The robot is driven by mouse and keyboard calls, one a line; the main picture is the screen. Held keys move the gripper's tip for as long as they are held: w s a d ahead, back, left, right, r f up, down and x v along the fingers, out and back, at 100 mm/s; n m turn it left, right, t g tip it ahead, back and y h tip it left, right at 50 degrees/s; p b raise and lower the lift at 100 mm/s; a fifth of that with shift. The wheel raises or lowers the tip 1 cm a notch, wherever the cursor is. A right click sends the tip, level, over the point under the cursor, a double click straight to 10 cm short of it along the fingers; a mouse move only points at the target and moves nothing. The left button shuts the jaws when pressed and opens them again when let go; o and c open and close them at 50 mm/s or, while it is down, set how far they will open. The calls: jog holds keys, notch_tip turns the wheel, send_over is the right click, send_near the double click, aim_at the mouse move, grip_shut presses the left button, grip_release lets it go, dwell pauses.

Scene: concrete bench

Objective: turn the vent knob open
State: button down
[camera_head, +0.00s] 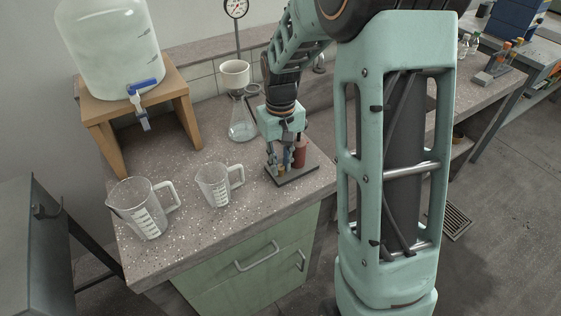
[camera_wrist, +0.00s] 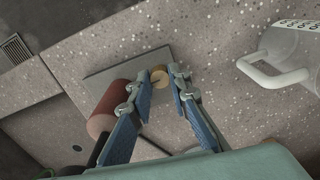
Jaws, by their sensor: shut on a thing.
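The small brass-coloured knob (camera_wrist: 160,78) stands on a dark flat plate (camera_wrist: 112,82), and its round top shows between my fingertips in the wrist view. My gripper (camera_wrist: 159,73) points down and is shut on the knob, one blue-padded finger on each side. In the head view my gripper (camera_head: 279,166) is over the plate (camera_head: 298,178) near the bench's front right corner, and the fingers partly hide the knob (camera_head: 281,170). A red-brown cylinder (camera_head: 300,153) stands on the same plate, right beside my gripper. It also shows in the wrist view (camera_wrist: 108,108).
Two clear measuring jugs (camera_head: 146,212) (camera_head: 216,186) stand left of the plate. A conical flask (camera_head: 242,122) stands behind, below a white funnel (camera_head: 234,74). A large water container (camera_head: 112,45) sits on a wooden stand (camera_head: 168,88). The bench front between jugs and plate is clear.

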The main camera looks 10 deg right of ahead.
aim_at(280, 167)
dwell(0.4)
jog(key=c, duration=1.8)
grip_release()
notch_tip(280, 167, up, 12)
